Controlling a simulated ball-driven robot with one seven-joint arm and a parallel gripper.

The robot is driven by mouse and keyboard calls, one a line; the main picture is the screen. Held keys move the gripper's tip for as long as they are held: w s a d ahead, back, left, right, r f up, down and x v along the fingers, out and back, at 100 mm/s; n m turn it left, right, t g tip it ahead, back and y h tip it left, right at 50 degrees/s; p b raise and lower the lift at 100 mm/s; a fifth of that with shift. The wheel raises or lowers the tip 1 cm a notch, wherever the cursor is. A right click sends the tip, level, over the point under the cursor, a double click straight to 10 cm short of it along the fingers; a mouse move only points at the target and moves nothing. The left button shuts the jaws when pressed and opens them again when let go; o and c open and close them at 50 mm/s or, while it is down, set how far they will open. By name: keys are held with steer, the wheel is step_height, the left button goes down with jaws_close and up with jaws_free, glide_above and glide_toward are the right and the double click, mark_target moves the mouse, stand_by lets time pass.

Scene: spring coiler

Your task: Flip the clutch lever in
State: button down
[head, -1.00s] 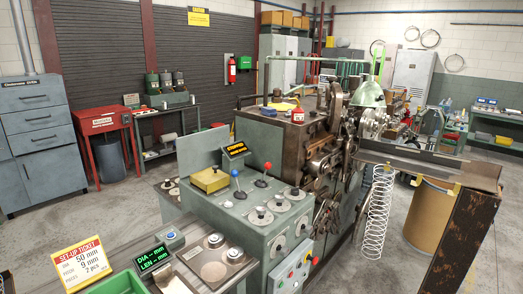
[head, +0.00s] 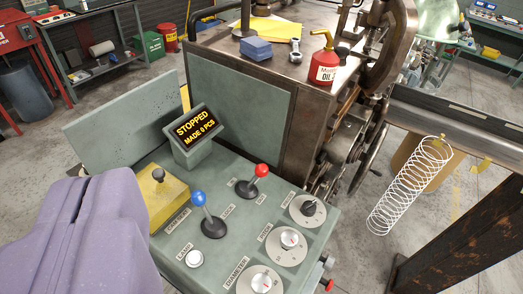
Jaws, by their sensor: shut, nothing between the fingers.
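Two levers stand on the green control panel (head: 246,235) of the spring coiler. The blue-knobbed lever (head: 206,212) leans slightly left on a round black base. The red-knobbed lever (head: 254,180) stands behind it to the right and leans right. Small labels lie beside them, too small to read surely, so I cannot tell which is the clutch lever. The display (head: 194,130) behind them reads "STOPPED, MADE 0 PCS". A purple part of my own body covers the lower left. My gripper's fingers do not show, and nothing visible touches either lever.
A yellow box (head: 161,199) with a dark knob stands left of the blue lever. A white button (head: 194,259) and several dials (head: 291,240) are nearby. A red oil can (head: 324,62) and blue box (head: 257,48) sit on the machine. A coiled spring (head: 410,185) hangs at right.

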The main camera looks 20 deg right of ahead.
steer(key=w+d+f+m+g+h+p, duration=0.1)
steer(key=w+d+f+m+g+p, duration=0.1)
steer(key=w+d+f+p, duration=0.35)
steer(key=w+d+f+m+g+p, duration=0.2)
steer(key=w+f+m+p, duration=0.1)
steer(key=w+p, duration=0.45)
steer(key=w+d+f+m+g+p, duration=0.1)
steer(key=d+f+m+g+p, duration=0.1)
steer(key=d+f, duration=0.4)
steer(key=w+d+f+m+g+p, duration=0.1)
steer(key=d+f+m+p, duration=0.3)
steer(key=f, duration=0.9)
steer(key=d+p, duration=0.2)
steer(key=p, duration=0.1)
steer(key=shift+w+g+h, duration=0.25)
steer(key=shift+g+h, duration=0.05)
steer(key=shift+g, duration=0.1)
steer(key=shift+w+f, duration=0.1)
steer(key=w+f+b, duration=0.1)
steer(key=w+f, duration=0.6)
steer(key=w, duration=0.2)
steer(key=shift+w+a, duration=0.3)
